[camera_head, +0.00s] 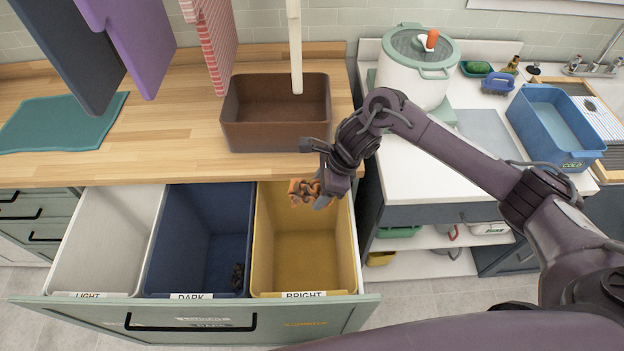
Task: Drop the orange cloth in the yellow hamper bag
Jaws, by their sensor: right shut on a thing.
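The orange cloth (303,191) is a small crumpled bundle in the fingers of my right gripper (317,191). My right gripper is shut on it and holds it over the back part of the yellow hamper bag (302,252), near the counter's front edge. The yellow bag is the right compartment of the pulled-out drawer and has a "BRIGHT" label on its front rim. Its visible floor is bare. The cloth is apart from the bag's floor. My left gripper is not in view.
The blue "DARK" bag (200,235) holds a small dark item (238,276). The white "LIGHT" bag (105,240) looks empty. A brown bin (277,140) stands on the wooden counter (180,130) behind the drawer. A white pot (410,85) and blue tub (552,160) stand right.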

